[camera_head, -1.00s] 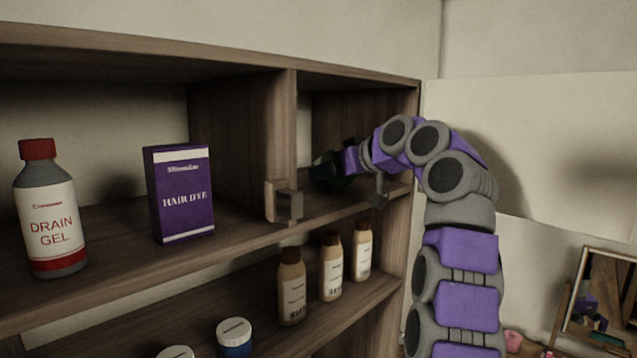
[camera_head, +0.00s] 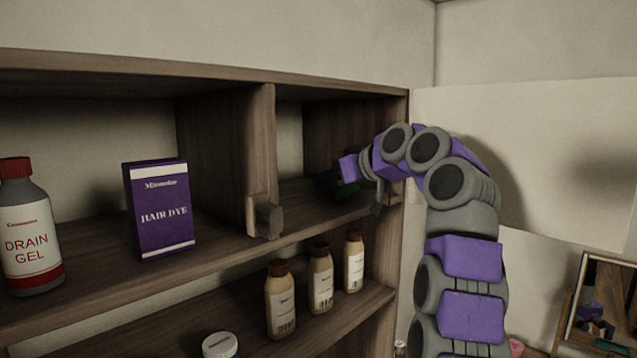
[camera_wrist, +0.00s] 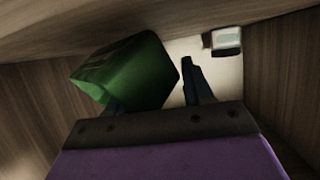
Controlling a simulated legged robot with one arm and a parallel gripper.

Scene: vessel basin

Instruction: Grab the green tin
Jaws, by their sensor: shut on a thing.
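The green tin (camera_wrist: 125,72) shows in the wrist view as a tilted green block at my fingers, covering most of the left finger. My gripper (camera_wrist: 155,92) is shut on it, though the right finger looks a little apart from it in this view. In the head view, my gripper (camera_head: 330,184) is inside the upper right shelf compartment, near the shelf board. There the tin is only a dark green patch in shadow, and its contact with the shelf cannot be made out.
A wooden divider (camera_head: 262,140) with a protruding block (camera_head: 266,216) stands left of my gripper. A purple hair dye box (camera_head: 160,210) and a drain gel bottle (camera_head: 28,235) stand further left. Several bottles and a white-lidded jar (camera_head: 219,345) occupy the shelf below.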

